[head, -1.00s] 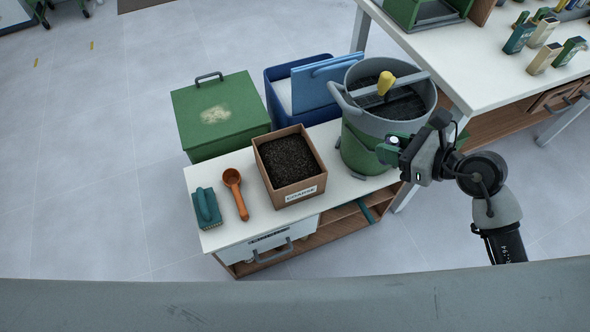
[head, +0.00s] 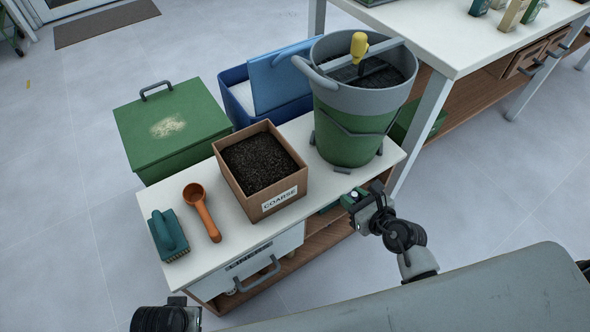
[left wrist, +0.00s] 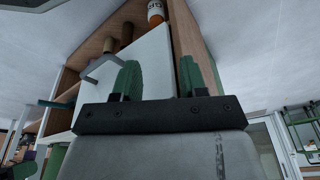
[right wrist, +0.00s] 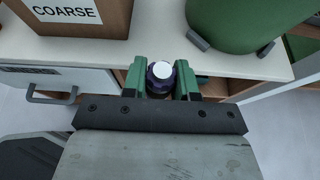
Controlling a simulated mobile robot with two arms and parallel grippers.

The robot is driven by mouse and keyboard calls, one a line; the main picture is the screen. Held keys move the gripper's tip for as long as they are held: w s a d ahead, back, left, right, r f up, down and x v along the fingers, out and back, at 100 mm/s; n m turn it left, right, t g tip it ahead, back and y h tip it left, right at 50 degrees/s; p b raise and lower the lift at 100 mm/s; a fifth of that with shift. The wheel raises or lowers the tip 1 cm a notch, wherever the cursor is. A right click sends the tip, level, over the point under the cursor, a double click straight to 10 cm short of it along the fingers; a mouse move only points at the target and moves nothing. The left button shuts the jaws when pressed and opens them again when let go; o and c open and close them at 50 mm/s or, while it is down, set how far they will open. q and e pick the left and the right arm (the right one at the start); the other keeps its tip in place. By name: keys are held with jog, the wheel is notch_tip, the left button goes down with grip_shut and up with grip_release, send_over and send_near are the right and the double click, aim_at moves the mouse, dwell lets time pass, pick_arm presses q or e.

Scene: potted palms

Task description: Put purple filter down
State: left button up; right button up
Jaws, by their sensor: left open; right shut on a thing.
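The purple filter (right wrist: 158,85), with a white round top, is held upright-looking between the green fingers of my right gripper (right wrist: 161,78) in the right wrist view. In the head view my right gripper (head: 352,198) is just off the front edge of the low white bench (head: 226,244), below the green-grey bucket. The filter is hard to make out there. My left gripper (left wrist: 160,78) is open in the left wrist view, its green fingers apart with nothing between them. In the head view only a dark part of my left arm shows at the bottom left.
On the bench stand a teal brush (head: 168,236), an orange scoop (head: 203,213), a box labelled COARSE (head: 271,201) and the bucket (head: 352,133) with a yellow-handled tool. A green bin (head: 170,140) and blue bin (head: 237,103) stand behind. A taller table (head: 441,50) is at right.

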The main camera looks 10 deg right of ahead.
jog(key=w+a, duration=0.1)
jog(key=w, duration=0.3)
jog(key=w+a, duration=0.1)
jog(key=w, duration=0.2)
jog(key=shift+w+a+b, duration=0.1)
jog(key=shift+a+b, duration=0.2)
jog(key=shift+b, duration=0.1)
jog(key=w, duration=0.2)
jog(key=w+a+b, duration=0.1)
jog(key=w, duration=0.1)
jog(key=w+a, duration=0.1)
jog(key=w, duration=0.2)
jog(key=shift+a, duration=0.25)
jog(key=shift+w+a, duration=0.15)
jog(key=shift+w, duration=0.2)
jog(key=shift+w+b, duration=0.15)
jog(key=shift+b, duration=0.15)
jog(key=shift+f, duration=0.35)
pick_arm(q)
jog(key=b+v, duration=0.1)
jog(key=v, duration=0.9)
jog(key=shift+w+t+b, duration=0.35)
jog(key=shift+t+b, duration=0.05)
pick_arm(e)
jog(key=shift+f, duration=1.4)
pick_arm(q)
jog(key=shift+a+r, duration=0.1)
jog(key=shift+r, duration=0.05)
